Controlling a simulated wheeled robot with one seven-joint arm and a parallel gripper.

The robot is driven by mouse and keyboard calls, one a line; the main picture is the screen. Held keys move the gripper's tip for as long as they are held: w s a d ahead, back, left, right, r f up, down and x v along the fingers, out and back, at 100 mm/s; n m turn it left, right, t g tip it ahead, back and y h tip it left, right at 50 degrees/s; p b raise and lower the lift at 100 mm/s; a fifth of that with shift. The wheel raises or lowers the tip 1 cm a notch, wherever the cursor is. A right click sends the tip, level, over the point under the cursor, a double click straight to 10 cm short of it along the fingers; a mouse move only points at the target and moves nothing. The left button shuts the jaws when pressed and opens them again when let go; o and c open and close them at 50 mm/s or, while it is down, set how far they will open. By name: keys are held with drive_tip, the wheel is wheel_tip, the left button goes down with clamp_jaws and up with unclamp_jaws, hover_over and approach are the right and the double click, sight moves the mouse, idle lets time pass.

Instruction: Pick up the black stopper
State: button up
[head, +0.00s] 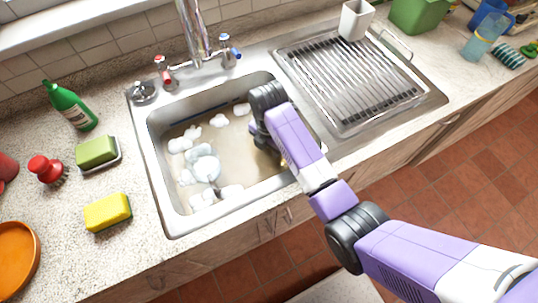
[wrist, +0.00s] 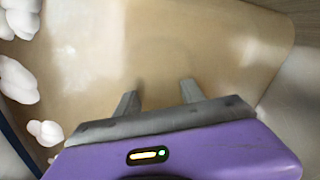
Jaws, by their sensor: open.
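I cannot make out the black stopper in either view; murky tan water and foam cover the sink floor. My gripper (wrist: 160,97) is open, with its two fingers apart and nothing seen between them. In the wrist view the fingers point at the cloudy water (wrist: 200,45), where only a faint, blurred round patch shows. In the head view my arm reaches into the right part of the sink basin (head: 157,150), and the fingertips are hidden behind the wrist. I cannot tell whether they touch the water.
A tap (head: 195,45) stands behind. A drying rack (head: 350,80) is on the right.

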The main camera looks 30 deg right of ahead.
clamp_jaws()
idle(0.4)
